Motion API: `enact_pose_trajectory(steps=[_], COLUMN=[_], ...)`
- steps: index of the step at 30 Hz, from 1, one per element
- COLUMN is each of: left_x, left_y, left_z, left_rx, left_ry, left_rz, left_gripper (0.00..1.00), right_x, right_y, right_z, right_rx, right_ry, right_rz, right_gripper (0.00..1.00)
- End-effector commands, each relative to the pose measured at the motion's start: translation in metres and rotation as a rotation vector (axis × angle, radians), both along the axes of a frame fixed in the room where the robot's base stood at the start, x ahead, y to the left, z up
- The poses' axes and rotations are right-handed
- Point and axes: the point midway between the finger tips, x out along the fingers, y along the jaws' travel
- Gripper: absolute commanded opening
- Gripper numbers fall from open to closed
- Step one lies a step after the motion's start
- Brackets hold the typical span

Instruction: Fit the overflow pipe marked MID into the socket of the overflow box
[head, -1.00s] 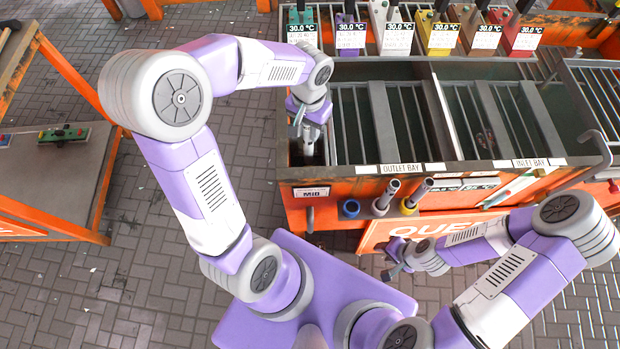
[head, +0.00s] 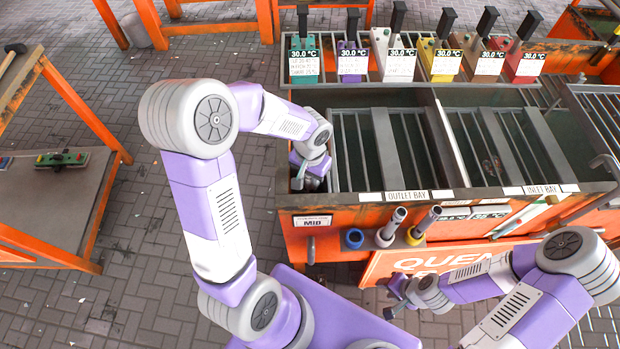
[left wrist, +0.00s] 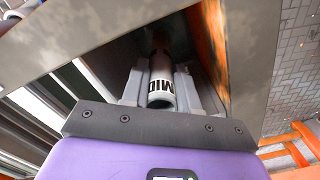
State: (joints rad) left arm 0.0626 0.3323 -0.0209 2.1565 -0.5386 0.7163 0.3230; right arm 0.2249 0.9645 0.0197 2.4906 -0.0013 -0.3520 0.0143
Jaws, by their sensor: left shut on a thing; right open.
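The overflow pipe marked MID (left wrist: 161,82) is a pale grey tube with black letters, seen from its near end in the left wrist view. My left gripper (left wrist: 160,76) is shut on it, one finger on each side. In the left wrist view the pipe points into a dark narrow space, the overflow box (left wrist: 110,55), between grey walls. The socket is hidden. My right gripper (head: 394,300) is open and empty before the tank.
A MID label (head: 313,221) is on the tank's orange front. A blue ring holder (head: 352,239), a grey pipe (head: 392,224) and a pipe in a yellow holder (head: 425,224) stand on the front ledge. Barred bays lie right of the gripper. A side table (head: 50,210) stands at left.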

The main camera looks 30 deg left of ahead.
Motion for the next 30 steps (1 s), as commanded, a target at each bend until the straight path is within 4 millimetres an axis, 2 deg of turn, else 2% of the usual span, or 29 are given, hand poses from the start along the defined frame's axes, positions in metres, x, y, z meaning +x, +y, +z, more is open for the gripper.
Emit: enact_pose_trajectory(steps=[8, 9, 14, 25, 30], left_x=[0.000, 0.000, 0.000, 0.000, 0.002], left_y=[0.000, 0.000, 0.000, 0.000, 0.000], left_z=[-0.003, -0.003, -0.002, 0.003, 0.033], left_rx=[0.000, 0.000, 0.000, 0.000, 0.000], left_ry=[-0.001, -0.001, 0.000, -0.001, -0.005], left_rz=[-0.001, -0.001, -0.001, 0.000, 0.000], left_gripper=[0.00, 0.32, 0.55, 0.55, 0.55], right_x=[0.000, 0.000, 0.000, 0.000, 0.000], right_y=[0.000, 0.000, 0.000, 0.000, 0.000], right_z=[-0.003, -0.003, -0.002, 0.002, 0.013], right_rx=[0.000, 0.000, 0.000, 0.000, 0.000], right_ry=[0.000, 0.000, 0.000, 0.000, 0.000], right_rz=[0.000, 0.000, 0.000, 0.000, 0.000], right_gripper=[0.43, 0.43, 0.43, 0.43, 0.43])
